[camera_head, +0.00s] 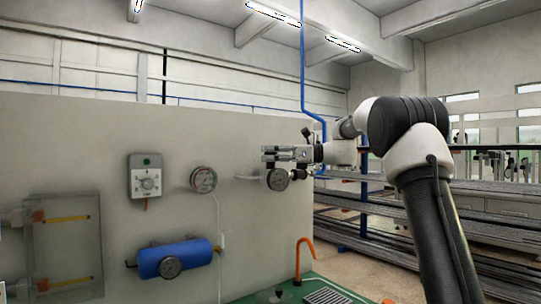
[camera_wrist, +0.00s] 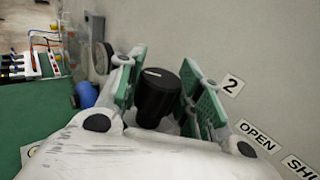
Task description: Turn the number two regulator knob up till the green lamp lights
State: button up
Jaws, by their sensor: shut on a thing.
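The black regulator knob (camera_wrist: 157,93) has a white pointer line on its face. It sits between the green finger pads of my gripper (camera_wrist: 166,86), which is shut on it. A label "2" (camera_wrist: 231,85) is on the wall beside it. In the head view my gripper (camera_head: 268,154) is at the wall, just above a round gauge (camera_head: 277,180); the knob is hidden or too small there. A grey box (camera_head: 145,181) with a dial carries a dark green round spot (camera_head: 146,161), perhaps the lamp; I cannot tell whether it is lit.
Another gauge (camera_head: 203,180) is left of my gripper. A blue tank (camera_head: 175,258) and a clear box (camera_head: 64,240) are lower on the wall. An orange hook (camera_head: 302,254) rises from the green bench. An "OPEN" label (camera_wrist: 258,136) is near the right finger.

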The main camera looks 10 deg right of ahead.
jog(key=shift+m+t, duration=0.3)
jog(key=m+t+h, duration=0.2)
jog(key=t, duration=0.1)
jog(key=m+t+h, duration=0.3)
jog(key=t, duration=0.1)
jog(key=shift+s+a, duration=0.1)
jog(key=shift+m+t+h, duration=0.85)
jog(key=shift+m+h, duration=0.35)
jog(key=shift+h, duration=0.4)
jog(key=shift+m+t+h, duration=0.85)
jog(key=shift+m+h, duration=0.35)
jog(key=shift+h, duration=0.7)
jog(key=shift+r, duration=0.1)
jog(key=o, duration=1)
jog(key=shift+o, duration=0.2)
jog(key=v, duration=1.2)
